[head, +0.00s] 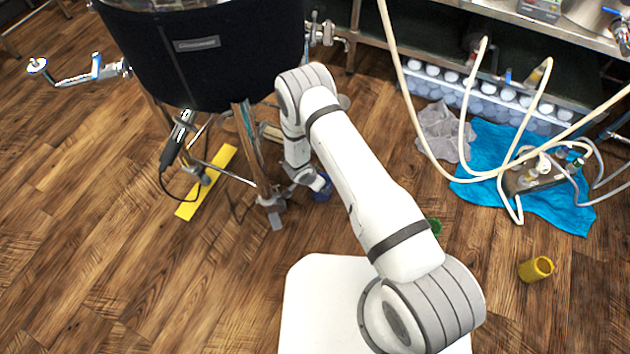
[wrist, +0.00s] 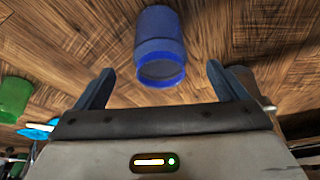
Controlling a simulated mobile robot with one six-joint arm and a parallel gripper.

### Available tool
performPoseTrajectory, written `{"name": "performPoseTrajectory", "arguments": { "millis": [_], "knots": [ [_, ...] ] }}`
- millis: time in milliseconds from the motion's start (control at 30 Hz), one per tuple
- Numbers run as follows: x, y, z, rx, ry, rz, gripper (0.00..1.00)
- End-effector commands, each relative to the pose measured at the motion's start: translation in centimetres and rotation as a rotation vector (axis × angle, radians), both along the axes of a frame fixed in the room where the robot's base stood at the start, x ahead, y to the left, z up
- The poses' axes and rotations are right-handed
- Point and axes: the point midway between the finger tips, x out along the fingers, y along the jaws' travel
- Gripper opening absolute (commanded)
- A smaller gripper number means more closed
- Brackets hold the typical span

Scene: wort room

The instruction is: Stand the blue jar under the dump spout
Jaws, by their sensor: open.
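The blue jar (head: 321,190) is on the floor beside a leg of the black kettle (head: 205,60), partly hidden by my wrist in the head view. In the wrist view the blue jar (wrist: 160,35) shows its open mouth towards the camera. My gripper (wrist: 160,72) is open, with one finger on each side of the jar's mouth end and gaps to both. Nothing is held. In the head view my gripper (head: 307,180) is small and partly hidden. A pipe with a blue-handled valve (head: 96,68) sticks out left of the kettle; I cannot tell whether it is the dump spout.
A green jar (wrist: 14,98) is left in the wrist view, mostly hidden behind my arm in the head view. A yellow jar (head: 535,269) is at right. A yellow strip (head: 208,182) lies under the kettle. Hoses and a blue cloth (head: 560,205) lie at right.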

Motion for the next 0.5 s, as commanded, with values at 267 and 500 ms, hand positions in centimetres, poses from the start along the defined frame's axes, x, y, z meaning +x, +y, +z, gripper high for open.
{"name": "performPoseTrajectory", "arguments": {
  "millis": [267, 500],
  "knots": [
    [1.0, -0.9, -4.0, -0.001, 0.002, -0.002, 0.93],
    [2.0, -1.6, -6.5, 0.000, 0.000, 0.000, 0.93]
  ]
}}
